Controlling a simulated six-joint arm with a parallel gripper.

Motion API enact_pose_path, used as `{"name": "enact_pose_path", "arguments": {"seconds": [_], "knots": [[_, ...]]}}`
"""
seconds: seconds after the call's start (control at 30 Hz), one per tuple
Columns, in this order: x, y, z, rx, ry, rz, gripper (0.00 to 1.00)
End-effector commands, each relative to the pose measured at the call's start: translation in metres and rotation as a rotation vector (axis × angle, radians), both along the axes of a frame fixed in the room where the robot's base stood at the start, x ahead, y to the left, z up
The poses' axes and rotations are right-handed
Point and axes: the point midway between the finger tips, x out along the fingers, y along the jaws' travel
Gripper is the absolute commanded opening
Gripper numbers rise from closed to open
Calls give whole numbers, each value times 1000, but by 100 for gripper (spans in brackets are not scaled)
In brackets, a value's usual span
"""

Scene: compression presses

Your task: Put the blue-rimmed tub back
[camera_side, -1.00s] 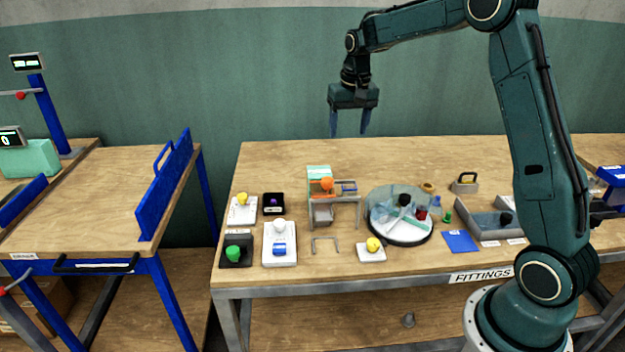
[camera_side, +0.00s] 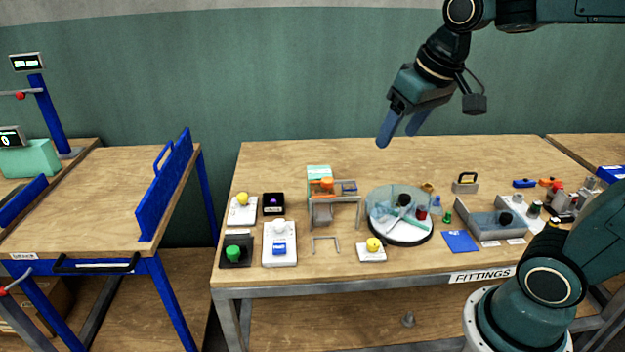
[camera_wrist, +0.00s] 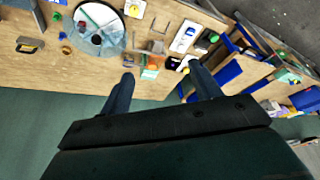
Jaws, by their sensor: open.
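My gripper (camera_side: 397,138) is open and empty, tilted, high above the back of the bench. Its two fingers also show in the wrist view (camera_wrist: 160,69). A small blue-edged container (camera_side: 349,188) sits on the upper level of a grey metal stand (camera_side: 358,212). It may be the blue-rimmed tub, but it is too small to be sure. A grey block-like part (camera_side: 322,214) is within the lower part of the stand. A round clear-walled turntable (camera_side: 400,238), right of the stand, holds several items, including a red one and a dark one; it also shows in the wrist view (camera_wrist: 98,28).
Small devices with yellow, purple, green and blue parts stand at the left. A grey tray (camera_side: 490,226), a blue mat (camera_side: 461,241) and a yellow-handled weight (camera_side: 466,183) are at the right. A blue-framed cart (camera_side: 110,190) stands left. The bench's back strip is clear.

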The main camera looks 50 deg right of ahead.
Motion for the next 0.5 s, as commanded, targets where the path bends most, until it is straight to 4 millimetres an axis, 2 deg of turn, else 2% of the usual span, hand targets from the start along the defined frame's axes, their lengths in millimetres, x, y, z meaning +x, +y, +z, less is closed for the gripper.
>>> {"name": "enact_pose_path", "arguments": {"seconds": [0.1, 0.3, 0.5], "knots": [[-29, 11, -3, -11, -34, 49, 63], [-70, 24, -16, -27, -81, 124, 63], [-94, 30, -28, -36, -111, 171, 63]]}}
